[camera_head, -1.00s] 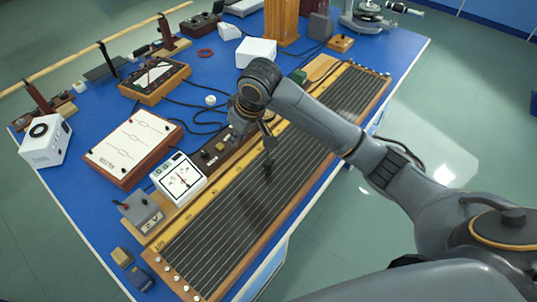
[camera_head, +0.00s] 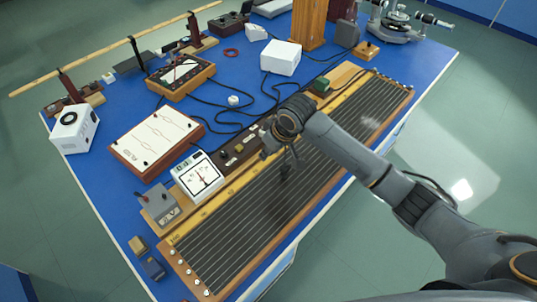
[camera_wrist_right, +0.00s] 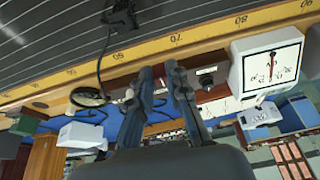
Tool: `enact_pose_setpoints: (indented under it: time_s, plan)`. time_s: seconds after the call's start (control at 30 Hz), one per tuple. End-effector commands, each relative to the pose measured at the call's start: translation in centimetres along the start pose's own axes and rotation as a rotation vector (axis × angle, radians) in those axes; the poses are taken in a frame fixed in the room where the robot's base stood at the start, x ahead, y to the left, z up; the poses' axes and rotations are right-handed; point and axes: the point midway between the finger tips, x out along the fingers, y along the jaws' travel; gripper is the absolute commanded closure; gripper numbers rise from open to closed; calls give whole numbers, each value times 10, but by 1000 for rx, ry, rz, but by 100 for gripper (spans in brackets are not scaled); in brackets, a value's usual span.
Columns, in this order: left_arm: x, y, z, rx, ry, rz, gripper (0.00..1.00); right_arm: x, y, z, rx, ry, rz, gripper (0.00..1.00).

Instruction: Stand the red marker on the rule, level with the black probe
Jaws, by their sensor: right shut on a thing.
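The rule is a yellow numbered strip (camera_head: 228,192) along the wire board; in the right wrist view the rule (camera_wrist_right: 205,33) shows marks such as 70, 80 and 90. The black probe (camera_wrist_right: 120,18) stands over the wires with its cable, left of my fingers in that view. My right gripper (camera_head: 284,158) is low over the board; its fingers (camera_wrist_right: 159,68) point at the rule around 70 to 80 in the wrist view. My left gripper is not in view.
A white meter (camera_head: 196,177) and a grey switch box (camera_head: 159,205) stand left of the board. A tan block (camera_head: 138,246) and a blue block (camera_head: 154,268) lie at its near end. A white box (camera_head: 281,57) and cables occupy the table behind.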

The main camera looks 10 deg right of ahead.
Motion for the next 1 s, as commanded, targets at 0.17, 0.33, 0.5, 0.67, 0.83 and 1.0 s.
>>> enact_pose_setpoints:
  time_s: [0.17, 0.33, 0.5, 0.67, 0.83, 1.0]
  plan:
    - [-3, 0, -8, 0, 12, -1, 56, 21, 11, -4, 0, 0, 0, 100]
    - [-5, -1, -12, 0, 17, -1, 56, 33, 18, -5, 1, -1, 1, 100]
    - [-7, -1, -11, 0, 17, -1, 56, 55, 17, 5, 0, 0, 1, 100]
    - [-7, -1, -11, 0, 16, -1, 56, 59, 17, 7, -1, 2, 2, 100]
    - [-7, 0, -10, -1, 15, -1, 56, 60, 17, 7, -1, 2, 2, 100]
    - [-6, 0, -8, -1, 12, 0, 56, 62, 17, 8, 0, 1, 2, 72]
